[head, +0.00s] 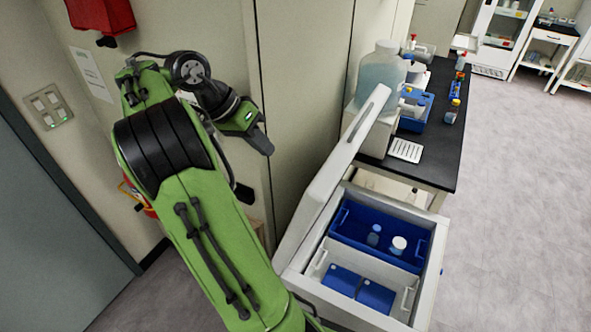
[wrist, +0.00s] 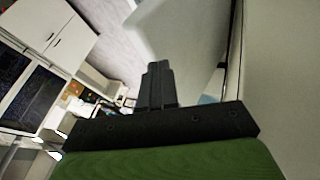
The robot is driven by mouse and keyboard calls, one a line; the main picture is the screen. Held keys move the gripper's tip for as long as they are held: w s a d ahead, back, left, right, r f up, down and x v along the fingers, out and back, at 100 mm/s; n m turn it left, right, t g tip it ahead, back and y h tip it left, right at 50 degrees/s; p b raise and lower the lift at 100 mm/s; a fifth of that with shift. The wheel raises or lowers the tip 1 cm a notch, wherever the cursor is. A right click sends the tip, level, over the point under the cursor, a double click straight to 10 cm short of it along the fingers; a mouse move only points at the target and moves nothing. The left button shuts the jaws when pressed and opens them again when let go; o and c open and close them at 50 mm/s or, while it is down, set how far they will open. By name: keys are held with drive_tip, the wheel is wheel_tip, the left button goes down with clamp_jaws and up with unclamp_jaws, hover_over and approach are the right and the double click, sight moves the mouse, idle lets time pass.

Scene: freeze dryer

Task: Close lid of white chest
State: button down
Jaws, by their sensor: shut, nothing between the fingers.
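The white chest (head: 437,262) stands open on the floor at the lower middle of the head view. Its lid (head: 335,170) is raised and leans to the left side, past upright from the opening. Inside are a blue bin (head: 343,228) with bottles and a white basket (head: 318,262) with blue blocks. My gripper (head: 262,140) is up and left of the lid, apart from it, close to the wall panels. In the wrist view my gripper's dark fingers (wrist: 158,85) are together and empty. A pale surface (wrist: 175,35), possibly the lid, lies beyond them.
A black-topped bench (head: 440,150) stands behind the chest, with a large jug (head: 381,72), a blue tray (head: 416,110) and small bottles. Wall panels (head: 300,80) run close beside my arm. Open floor (head: 520,200) lies to the right.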

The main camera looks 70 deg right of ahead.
drive_tip(key=s+r+b+x, duration=0.1)
drive_tip(key=s+b+x, duration=0.1)
drive_tip(key=b+x, duration=0.4)
drive_tip(key=x, duration=0.5)
drive_tip(key=shift+a+f, duration=0.2)
drive_tip(key=shift+a, duration=0.15)
drive_tip(key=shift+s, duration=0.1)
